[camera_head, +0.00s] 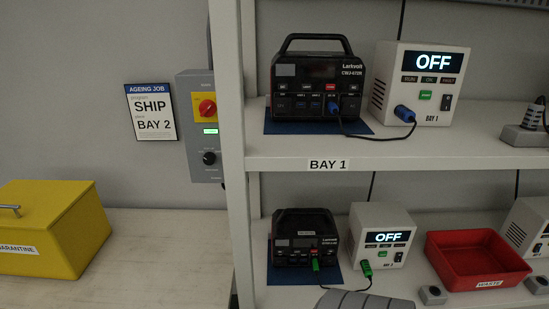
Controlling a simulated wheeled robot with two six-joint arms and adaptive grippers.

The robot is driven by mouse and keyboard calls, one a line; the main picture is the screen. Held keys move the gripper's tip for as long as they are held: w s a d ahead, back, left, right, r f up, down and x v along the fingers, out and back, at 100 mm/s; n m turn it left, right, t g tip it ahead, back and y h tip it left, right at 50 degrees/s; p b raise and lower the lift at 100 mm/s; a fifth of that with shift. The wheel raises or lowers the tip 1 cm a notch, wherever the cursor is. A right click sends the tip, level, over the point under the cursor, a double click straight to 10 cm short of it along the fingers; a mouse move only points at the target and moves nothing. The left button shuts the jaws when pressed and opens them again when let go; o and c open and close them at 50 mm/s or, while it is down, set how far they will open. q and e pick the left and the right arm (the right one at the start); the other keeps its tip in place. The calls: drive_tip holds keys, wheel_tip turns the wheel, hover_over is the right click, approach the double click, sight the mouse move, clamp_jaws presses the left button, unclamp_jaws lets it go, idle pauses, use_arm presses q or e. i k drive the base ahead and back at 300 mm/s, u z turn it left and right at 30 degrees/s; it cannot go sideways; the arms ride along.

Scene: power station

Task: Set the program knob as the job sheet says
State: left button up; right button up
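The job sheet (151,112) hangs on the wall at left and reads AGEING JOB, SHIP, BAY 2. To its right is a grey control box (200,88). It carries a red rotary knob (207,108) on a yellow plate, a small lit display (210,131) and a black knob (209,158) below. The black knob looks like the program knob. Its pointer setting and the display text are too small to read.
A white shelf post (228,150) stands right beside the control box. The shelves hold power stations (318,75) (304,235) and testers reading OFF (425,85) (383,237). A red waste bin (478,262) is lower right. A yellow quarantine box (50,228) sits on the left bench, otherwise clear.

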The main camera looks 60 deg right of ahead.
sight(209, 158)
drive_tip(key=z, duration=1.65)
drive_tip(key=k, duration=0.45)
drive_tip(key=u, duration=0.6)
drive_tip(key=i, duration=0.65)
drive_tip(key=z, duration=0.4)
